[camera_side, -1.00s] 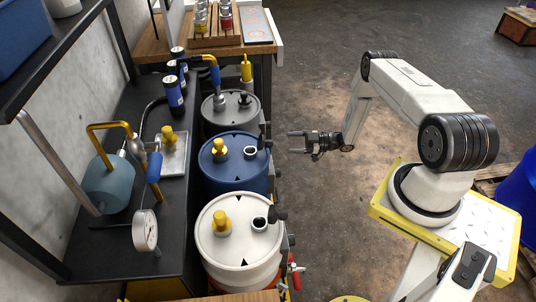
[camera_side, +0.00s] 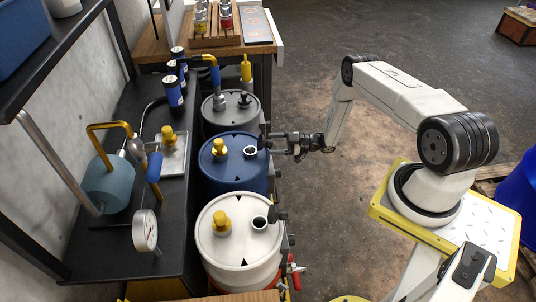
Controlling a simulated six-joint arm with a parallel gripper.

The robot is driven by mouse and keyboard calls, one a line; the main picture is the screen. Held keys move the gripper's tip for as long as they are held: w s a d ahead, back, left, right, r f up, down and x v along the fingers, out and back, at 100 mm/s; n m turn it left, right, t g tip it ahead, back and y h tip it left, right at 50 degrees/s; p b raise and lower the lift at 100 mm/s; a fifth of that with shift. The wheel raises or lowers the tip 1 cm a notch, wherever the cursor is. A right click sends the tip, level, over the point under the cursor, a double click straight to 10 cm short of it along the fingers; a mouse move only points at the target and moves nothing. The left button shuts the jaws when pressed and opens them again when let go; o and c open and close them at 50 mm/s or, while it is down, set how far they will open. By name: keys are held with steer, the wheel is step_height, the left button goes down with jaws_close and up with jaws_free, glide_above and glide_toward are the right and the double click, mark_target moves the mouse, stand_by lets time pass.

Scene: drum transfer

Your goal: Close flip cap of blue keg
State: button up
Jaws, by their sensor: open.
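The blue keg (camera_side: 215,178) stands in the middle of a row of three kegs. On its lid are a yellow fitting (camera_side: 219,149) and a round opening (camera_side: 250,152) with a pale rim. The opening is uncovered. Its black flip cap (camera_side: 264,141) stands open at the lid's right edge, partly merged with the dark gripper parts. My gripper (camera_side: 272,143) is open at the right side of the blue keg, its fingers pointing left at the cap. Whether a finger touches the cap I cannot tell.
A white keg (camera_side: 212,255) stands in front, with its own black cap raised. A grey keg (camera_side: 219,111) stands behind. A dark bench (camera_side: 118,237) with a gauge (camera_side: 145,230) and pipes lies to the left. The floor (camera_side: 335,205) right of the kegs is open.

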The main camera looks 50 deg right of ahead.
mark_target(262, 137)
steer(key=shift+w+a, duration=0.5)
steer(key=shift+w, duration=0.05)
jaws_close()
steer(key=shift+w+a+r+g+h, duration=0.15)
steer(key=shift+r+g+h, duration=0.2)
steer(key=shift+g+h, duration=0.25)
steer(key=shift+w+a+r+g+h, duration=0.1)
steer(key=shift+r+g+h, duration=0.25)
steer(key=shift+g+h, duration=0.25)
steer(key=g+h, duration=0.1)
steer(key=w+a+r+g+h, duration=0.1)
steer(key=g, duration=0.1)
steer(key=shift+n+h, duration=0.3)
steer(key=shift+w+a+r+g+h, duration=0.15)
steer(key=shift+w+a+g+h, duration=0.05)
steer(key=shift+g+h, duration=0.5)
steer(key=shift+w+a+r+g+h, duration=0.1)
steer(key=shift+w+a+g+h, duration=0.1)
steer(key=shift+g+h, duration=0.5)
steer(key=shift+w+a+g+h, duration=0.2)
steer(key=shift+w+g+h, duration=0.05)
steer(key=shift+g+h, duration=0.25)
steer(key=shift+w+a+g+h, duration=0.2)
steer(key=shift+g+h, duration=0.2)
steer(key=shift+g, duration=0.2)
